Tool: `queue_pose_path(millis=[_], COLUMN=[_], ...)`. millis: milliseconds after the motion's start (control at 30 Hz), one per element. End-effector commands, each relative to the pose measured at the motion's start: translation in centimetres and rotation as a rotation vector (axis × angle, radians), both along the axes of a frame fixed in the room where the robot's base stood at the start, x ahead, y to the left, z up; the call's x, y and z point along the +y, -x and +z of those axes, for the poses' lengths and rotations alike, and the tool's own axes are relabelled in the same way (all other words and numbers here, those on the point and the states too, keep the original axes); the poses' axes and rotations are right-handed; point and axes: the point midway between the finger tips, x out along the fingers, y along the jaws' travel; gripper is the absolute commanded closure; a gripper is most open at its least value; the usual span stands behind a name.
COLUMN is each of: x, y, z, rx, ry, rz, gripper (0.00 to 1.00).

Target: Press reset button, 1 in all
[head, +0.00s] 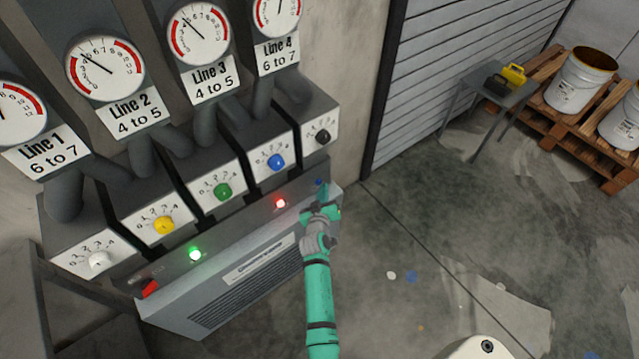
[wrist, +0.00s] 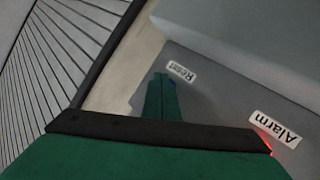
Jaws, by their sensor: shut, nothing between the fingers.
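The blue reset button (head: 318,182) is at the right end of the grey control panel's sloped ledge in the head view. In the wrist view the "Reset" label (wrist: 181,75) shows just beyond my fingertips, and the button is mostly hidden behind them. My gripper (head: 323,192) is shut and empty, with its green fingertips at or just in front of the button. The closed fingers also show in the wrist view (wrist: 162,80). I cannot tell whether they touch the button.
A lit red alarm lamp (head: 280,203) and its "Alarm" label (wrist: 275,129) are left of the button in the head view. Open floor lies to the right.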

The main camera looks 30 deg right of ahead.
Motion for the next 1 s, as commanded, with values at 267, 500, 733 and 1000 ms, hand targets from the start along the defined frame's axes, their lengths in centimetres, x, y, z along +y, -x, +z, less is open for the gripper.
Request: queue_pose_path(millis=[267,500,733,1000], x=[0.02,0.13,0.16,0.17], y=[-0.24,-0.54,-0.78,-0.85], z=[0.03,0.03,0.01,0.01], rx=[-0.001,0.0,0.0,0.0], ry=[0.0,0.001,0.0,0.0], rz=[0.0,0.002,0.002,0.002], gripper=[1.0,1.0,1.0,1.0])
